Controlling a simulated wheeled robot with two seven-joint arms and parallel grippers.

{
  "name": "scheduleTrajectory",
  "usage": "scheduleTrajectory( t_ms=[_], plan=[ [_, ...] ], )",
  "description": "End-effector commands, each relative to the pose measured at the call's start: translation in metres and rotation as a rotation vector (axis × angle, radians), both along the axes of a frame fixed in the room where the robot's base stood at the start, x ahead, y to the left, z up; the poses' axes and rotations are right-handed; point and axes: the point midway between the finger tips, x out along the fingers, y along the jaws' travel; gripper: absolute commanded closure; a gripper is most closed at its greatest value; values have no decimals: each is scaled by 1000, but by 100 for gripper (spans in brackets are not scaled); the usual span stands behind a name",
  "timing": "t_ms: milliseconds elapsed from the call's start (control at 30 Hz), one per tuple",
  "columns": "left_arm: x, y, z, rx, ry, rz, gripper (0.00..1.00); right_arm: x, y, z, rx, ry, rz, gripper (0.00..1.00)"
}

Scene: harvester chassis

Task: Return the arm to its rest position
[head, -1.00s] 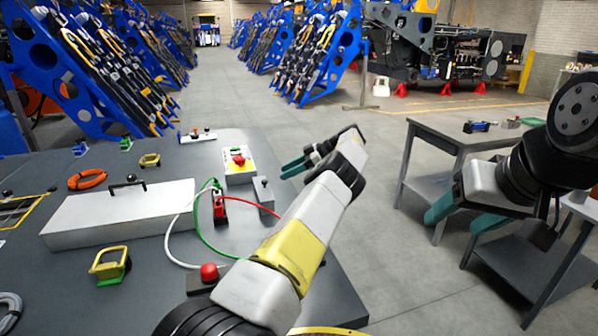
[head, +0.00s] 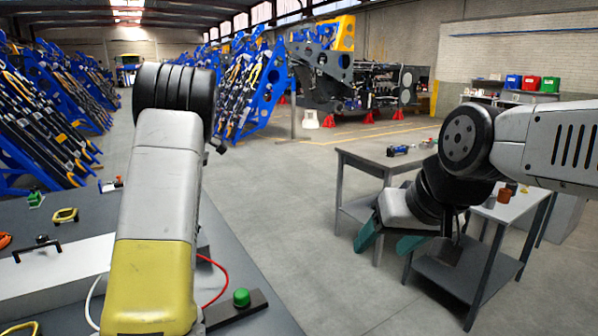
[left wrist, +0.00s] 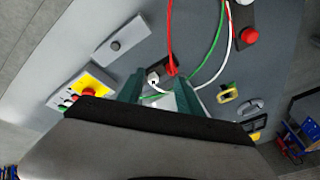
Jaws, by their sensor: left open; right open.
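My left arm (head: 158,220) rises through the left of the head view, where its gripper is hidden. In the left wrist view, my left gripper (left wrist: 158,88) has its teal fingers apart. Beyond them on the grey worktop are a white plug (left wrist: 153,77) and a red-and-black connector block with red, green and white cables. I see nothing clearly held. My right gripper (head: 390,240) is open and empty, pointing down in the air in front of the side tables.
The worktop (head: 225,262) bears a green button (head: 241,297), a light metal box (head: 60,275) and a yellow clamp (head: 65,215). In the left wrist view are a red-and-yellow stop switch (left wrist: 88,93) and a red button (left wrist: 249,35). A grey side table (head: 370,163) stands right; the floor between is clear.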

Motion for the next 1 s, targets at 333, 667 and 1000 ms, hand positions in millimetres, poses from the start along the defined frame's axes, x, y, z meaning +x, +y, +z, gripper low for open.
scheduleTrajectory(
  t_ms=[333, 667, 1000],
  plan=[
    [-87, -49, 50, -250, -135, -402, 57, 0, 0, 0, 0, 0, 0, 38],
    [-184, -114, 80, -304, -301, -842, 57, 0, 0, 0, 0, 0, 0, 38],
    [-285, -170, 71, -178, -431, -1267, 57, 0, 0, 0, 0, 0, 0, 38]
  ],
)
